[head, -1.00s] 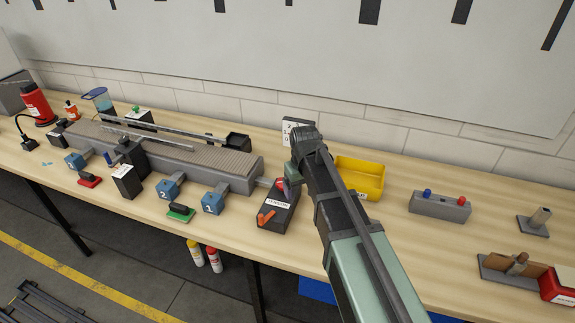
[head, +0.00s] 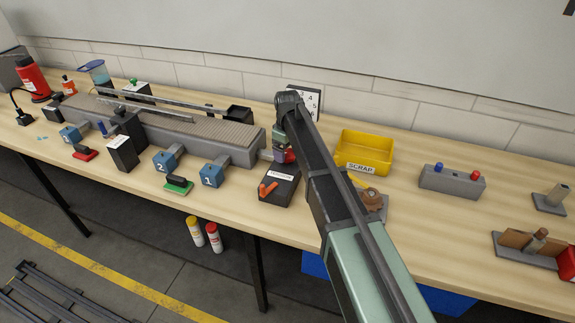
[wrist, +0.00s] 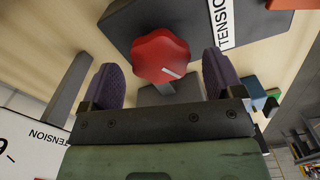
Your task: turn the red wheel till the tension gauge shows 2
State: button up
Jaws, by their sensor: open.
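The red wheel (wrist: 160,55) is a lobed knob with a white mark, on the dark tension box (wrist: 120,20). In the head view the box (head: 283,188) has a white label and an orange piece on top. My gripper (wrist: 162,68) is open, with a purple pad on either side of the wheel; a gap shows at both sides. In the head view my gripper (head: 284,150) is above the box's back end and largely hides the wheel. The white tension gauge (head: 312,97) stands behind, partly covered by my arm. Its panel (wrist: 30,150) is cut off in the wrist view, so its reading cannot be told.
A grey conveyor-like unit (head: 230,128) lies left of the tension box, with blue numbered blocks (head: 213,176) before it. A yellow scrap bin (head: 363,150) stands right of my arm. A grey two-button box (head: 452,181) is farther right. Bare table lies between them.

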jog(key=shift+f, duration=0.9)
jog(key=shift+r, duration=0.15)
jog(key=c, duration=0.9)
jog(key=shift+m, duration=0.5)
jog(key=m, duration=0.3)
jog(key=shift+m, duration=1.8)
